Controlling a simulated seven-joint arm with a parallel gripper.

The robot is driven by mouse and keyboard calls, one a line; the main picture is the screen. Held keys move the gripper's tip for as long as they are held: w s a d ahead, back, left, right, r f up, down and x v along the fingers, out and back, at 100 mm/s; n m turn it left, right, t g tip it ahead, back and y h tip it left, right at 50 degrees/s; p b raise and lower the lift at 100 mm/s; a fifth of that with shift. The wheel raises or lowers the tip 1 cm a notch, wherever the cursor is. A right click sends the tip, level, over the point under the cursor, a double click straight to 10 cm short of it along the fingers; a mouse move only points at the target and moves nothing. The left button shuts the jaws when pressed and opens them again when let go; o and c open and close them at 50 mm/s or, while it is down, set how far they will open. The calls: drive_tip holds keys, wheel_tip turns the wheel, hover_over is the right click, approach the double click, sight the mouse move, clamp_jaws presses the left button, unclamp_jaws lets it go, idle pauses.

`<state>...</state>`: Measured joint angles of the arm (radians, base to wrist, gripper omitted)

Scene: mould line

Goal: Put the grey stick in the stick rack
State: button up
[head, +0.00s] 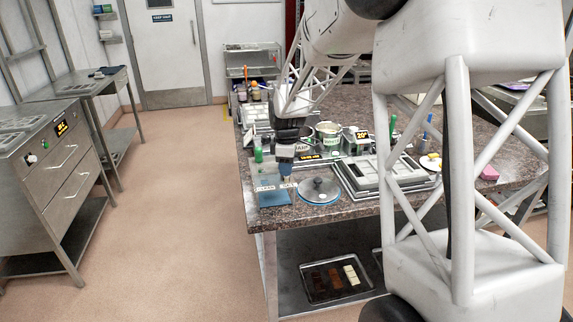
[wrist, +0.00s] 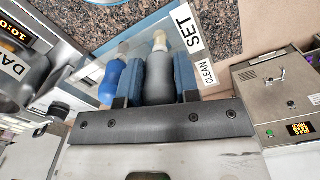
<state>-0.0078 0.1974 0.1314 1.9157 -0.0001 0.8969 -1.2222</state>
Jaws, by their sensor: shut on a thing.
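My gripper (wrist: 159,78) is shut on the grey stick (wrist: 160,72), with one blue finger pad on each side of it. The stick's pale tip points away from the gripper. In the head view my gripper (head: 286,166) is over the clear stick rack (head: 274,196), which has a blue base and white labels. The rack's clear panel and its labels CLEAN and SET (wrist: 184,20) show in the wrist view, close to the stick's tip. Whether the tip is inside a slot cannot be told. A blue stick (wrist: 112,80) is left of the fingers.
A mould tray (head: 385,174) is further right. Pots (head: 327,133) and a lit display (head: 307,157) stand behind. A green bottle (head: 258,153) is behind the rack. The counter's left edge is close.

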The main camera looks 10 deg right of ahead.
drive_tip(key=shift+f, duration=0.25)
drive_tip(key=shift+f, duration=0.7)
drive_tip(key=shift+f, duration=0.15)
drive_tip(key=o, duration=1.4)
drive_tip(key=shift+r, duration=3.5)
